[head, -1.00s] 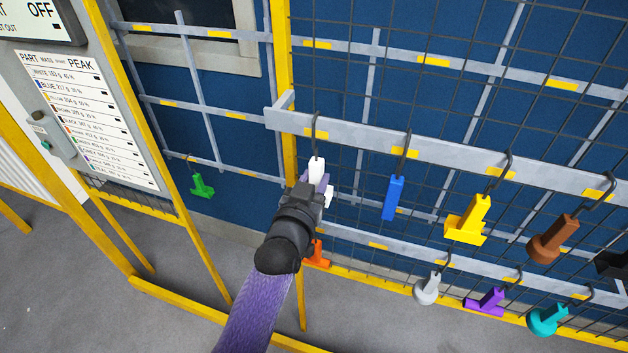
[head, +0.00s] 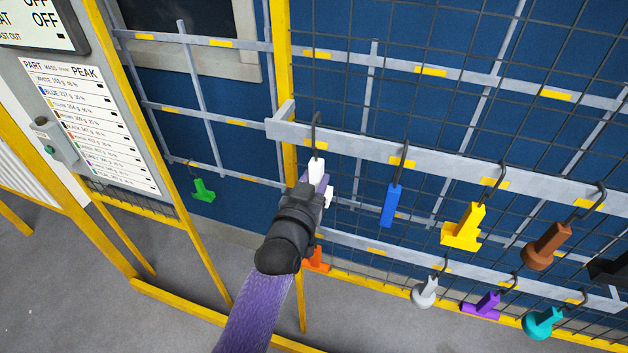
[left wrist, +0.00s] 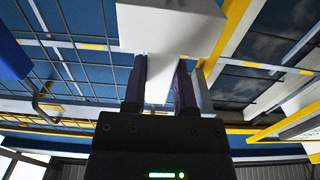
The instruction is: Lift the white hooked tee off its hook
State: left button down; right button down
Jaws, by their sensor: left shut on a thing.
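The white hooked tee (head: 316,170) hangs from a dark hook at the left end of the upper grey rail (head: 370,143). My left gripper (head: 316,184) is shut on its stem from below. The gripper and arm hide much of the tee in the head view, with a bit of its white foot showing on the right. In the left wrist view the white tee (left wrist: 172,28) shows its broad foot above and its stem between my two fingers (left wrist: 160,85). The hook still meets the tee's top in the head view. My right gripper is not in view.
A blue part (head: 390,205) hangs just right of the tee, then a yellow part (head: 463,228) and a brown one (head: 546,246). An orange part (head: 316,260) is below my gripper. A green part (head: 203,190) hangs at left. A yellow post (head: 283,80) stands close by.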

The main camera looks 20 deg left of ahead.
pick_arm(q)
jog(key=shift+r, duration=0.2)
dwell(0.4)
jog(key=shift+s+p, duration=0.15)
jog(key=shift+p, duration=0.15)
jog(key=shift+s+p, duration=0.75)
jog(key=shift+s, duration=0.6)
